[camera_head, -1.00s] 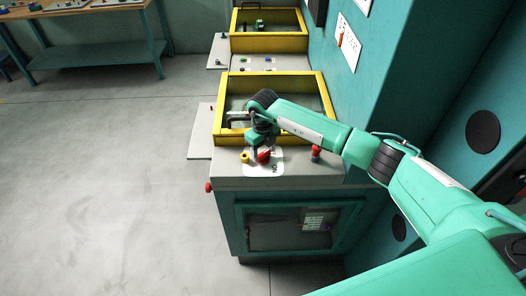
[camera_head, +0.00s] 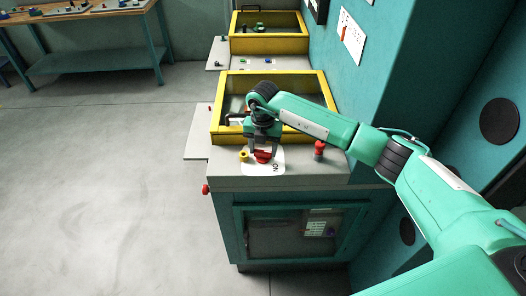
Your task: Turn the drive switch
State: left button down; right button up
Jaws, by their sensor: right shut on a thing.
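The drive switch (camera_head: 263,157) is a red knob on a white plate (camera_head: 275,169) marked "ON", on the grey front top of the machine cabinet. My right gripper (camera_head: 263,151) points down from above and is shut on the red knob, with dark fingers on either side of it. The gripper hides part of the knob, so its exact angle is hard to tell. My left gripper is not in view.
A yellow knob (camera_head: 244,155) sits just left of the switch, and a red-topped post (camera_head: 319,150) stands to its right. A yellow-framed bin (camera_head: 226,108) lies behind. The teal wall (camera_head: 372,75) is close on the right. Open floor (camera_head: 110,180) lies left.

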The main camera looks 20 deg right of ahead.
aim_at(263, 151)
jog(key=m+b, duration=0.1)
jog(key=m, duration=0.2)
jog(key=shift+m+b, duration=0.5)
jog(key=shift+m, duration=1)
jog(key=shift+r, duration=0.1)
jog(key=o, duration=1)
jog(key=shift+r+b, duration=0.35)
jog(key=shift+r, duration=0.05)
jog(key=shift+r+b, duration=1.9)
jog(key=shift+r, duration=4.55)
